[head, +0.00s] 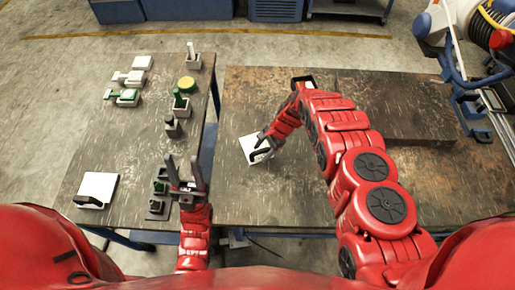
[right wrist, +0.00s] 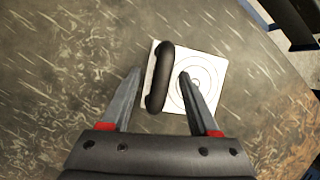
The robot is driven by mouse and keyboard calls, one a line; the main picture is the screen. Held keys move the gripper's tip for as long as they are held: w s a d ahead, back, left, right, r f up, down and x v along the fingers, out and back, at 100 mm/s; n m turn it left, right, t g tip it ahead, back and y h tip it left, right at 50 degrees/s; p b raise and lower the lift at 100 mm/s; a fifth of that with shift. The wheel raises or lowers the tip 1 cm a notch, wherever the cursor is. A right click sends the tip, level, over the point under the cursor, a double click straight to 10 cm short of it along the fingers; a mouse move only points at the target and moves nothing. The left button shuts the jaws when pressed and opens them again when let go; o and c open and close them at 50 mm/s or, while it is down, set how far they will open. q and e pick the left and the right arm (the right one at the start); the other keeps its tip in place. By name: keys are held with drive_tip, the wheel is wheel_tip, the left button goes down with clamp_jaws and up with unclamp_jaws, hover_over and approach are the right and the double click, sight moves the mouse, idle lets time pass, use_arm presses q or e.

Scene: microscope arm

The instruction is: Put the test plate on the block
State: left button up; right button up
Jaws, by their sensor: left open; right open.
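The test plate, a white square with printed circles and a black bar handle, lies on the right-hand table (head: 250,142). It also shows in the right wrist view (right wrist: 208,68). My right gripper (right wrist: 160,74) is open above it; the handle (right wrist: 161,75) appears between the fingers. I cannot tell whether they touch it. My right gripper shows partly in the head view (head: 264,142). My left gripper (head: 184,160) is open and empty, fingers pointing away from me, over the left table's right edge. A low, broad dark block (head: 395,105) appears on the right table's far right part.
Another white plate with a black handle (head: 99,185) lies on the left table (head: 130,150). Several small holders, a yellow round item (head: 187,84) and green-and-white parts stand there. A gap separates the tables. Blue-framed equipment (head: 468,105) stands at the far right.

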clamp_jaws()
idle(1.3)
